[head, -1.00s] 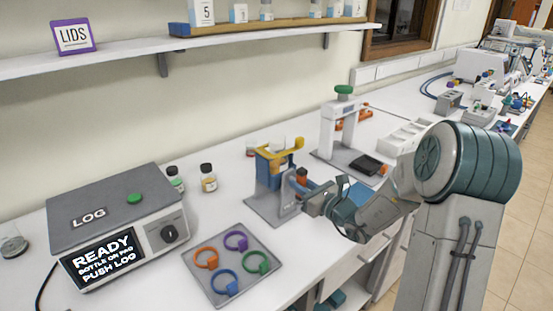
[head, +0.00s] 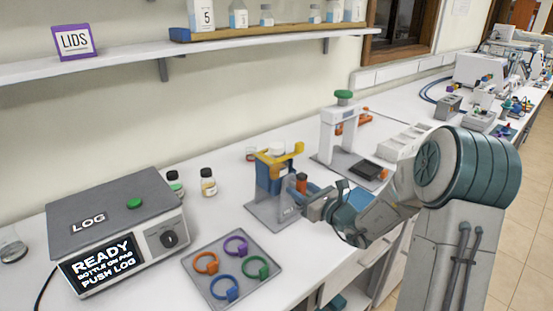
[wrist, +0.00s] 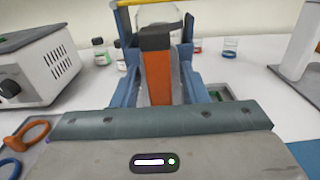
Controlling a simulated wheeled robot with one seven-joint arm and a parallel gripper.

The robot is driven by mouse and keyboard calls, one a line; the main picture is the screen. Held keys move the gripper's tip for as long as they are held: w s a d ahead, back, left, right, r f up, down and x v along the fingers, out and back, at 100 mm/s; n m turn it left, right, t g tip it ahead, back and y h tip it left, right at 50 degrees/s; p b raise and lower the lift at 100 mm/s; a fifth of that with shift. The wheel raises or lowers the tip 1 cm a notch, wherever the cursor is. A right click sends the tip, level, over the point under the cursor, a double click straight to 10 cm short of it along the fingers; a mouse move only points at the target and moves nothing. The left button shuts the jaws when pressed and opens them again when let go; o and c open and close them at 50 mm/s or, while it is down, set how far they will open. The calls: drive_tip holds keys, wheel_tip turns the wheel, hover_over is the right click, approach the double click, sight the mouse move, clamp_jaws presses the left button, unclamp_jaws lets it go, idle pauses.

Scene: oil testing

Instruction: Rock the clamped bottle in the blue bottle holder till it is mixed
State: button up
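The blue bottle holder (head: 268,178) stands on a grey base plate on the bench, with a yellow bar across its top. A pale, clear bottle (wrist: 158,18) shows behind the bar in the wrist view, mostly hidden; I cannot tell how mixed its contents are. The holder's orange handle (head: 301,182) faces my arm. My gripper (head: 308,203) is at this handle. In the wrist view the dark-topped orange handle (wrist: 160,75) stands between blue fingers, which appear shut on it; the exact contact is partly hidden.
The LOG box (head: 118,225) stands at left, its screen reading READY. A grey tray (head: 233,268) with coloured rings lies in front of the holder. Two small bottles (head: 209,184) stand behind. A white stand (head: 335,140) with a green knob is to the right.

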drive_tip(key=v, duration=0.8)
idle(0.4)
drive_tip(key=s+a+n+g, duration=1.2)
drive_tip(key=s+n, duration=0.4)
drive_tip(key=s, duration=0.1)
drive_tip(key=s+d+r+n+h, duration=0.2)
drive_tip(key=s+d+n+h, duration=0.7)
drive_tip(key=n, duration=0.3)
drive_tip(key=shift+d+r+n+h, duration=0.2)
drive_tip(key=shift+d+n+h, duration=0.2)
drive_tip(key=shift+d+h, duration=0.45)
